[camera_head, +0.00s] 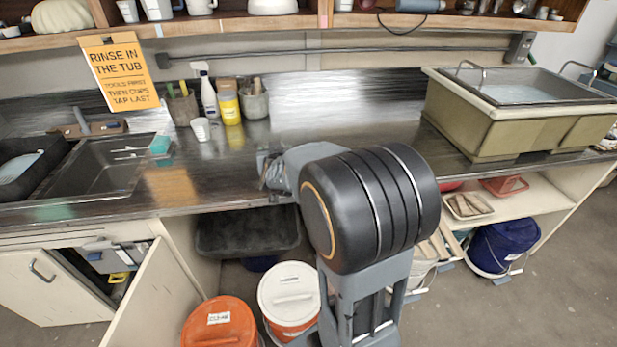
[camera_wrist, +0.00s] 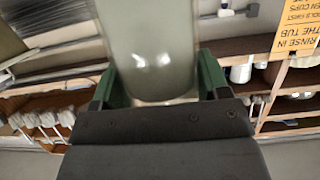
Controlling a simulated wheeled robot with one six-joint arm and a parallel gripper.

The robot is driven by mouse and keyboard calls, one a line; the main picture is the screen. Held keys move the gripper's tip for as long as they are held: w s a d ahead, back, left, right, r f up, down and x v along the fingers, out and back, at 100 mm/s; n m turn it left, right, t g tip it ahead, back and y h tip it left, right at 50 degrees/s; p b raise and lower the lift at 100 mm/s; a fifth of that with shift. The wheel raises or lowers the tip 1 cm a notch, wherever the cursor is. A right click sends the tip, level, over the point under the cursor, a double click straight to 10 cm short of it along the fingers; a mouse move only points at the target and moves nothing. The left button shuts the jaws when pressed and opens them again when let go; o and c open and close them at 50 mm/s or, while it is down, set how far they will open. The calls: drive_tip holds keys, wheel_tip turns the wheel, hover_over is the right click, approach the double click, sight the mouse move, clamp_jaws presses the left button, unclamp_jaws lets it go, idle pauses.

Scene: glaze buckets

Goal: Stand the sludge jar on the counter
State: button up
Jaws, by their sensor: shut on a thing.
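The sludge jar (camera_wrist: 152,40) fills the upper middle of the wrist view as a smooth, translucent grey-green body. My gripper (camera_wrist: 158,76) is shut on it, with one green finger on each side. The jar's far end runs out of the picture, so I cannot tell its full shape or whether it is upright. In the head view my arm hides the gripper and the jar. The counter (camera_head: 330,112) is dark shiny metal, and its middle stretch is bare behind my arm.
A sink (camera_head: 100,168) is at the left. A large tub (camera_head: 465,125) takes the right end. Orange (camera_head: 219,325) and white-lidded (camera_head: 290,295) buckets stand below.

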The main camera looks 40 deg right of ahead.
drive_tip(key=d+f+p, duration=0.1)
drive_tip(key=d+f, duration=0.3)
drive_tip(key=w+d+f+p, duration=0.1)
drive_tip(key=d+f, duration=0.2)
drive_tip(key=d, duration=0.1)
drive_tip(key=w+d+f+p, duration=0.1)
drive_tip(key=d+f, duration=0.3)
drive_tip(key=shift+w+d+f, duration=0.15)
drive_tip(key=shift+d+f, duration=0.2)
drive_tip(key=shift+f, duration=0.35)
drive_tip(key=shift+f, duration=0.2)
drive_tip(key=o, duration=1.2)
drive_tip(key=shift+r, duration=0.15)
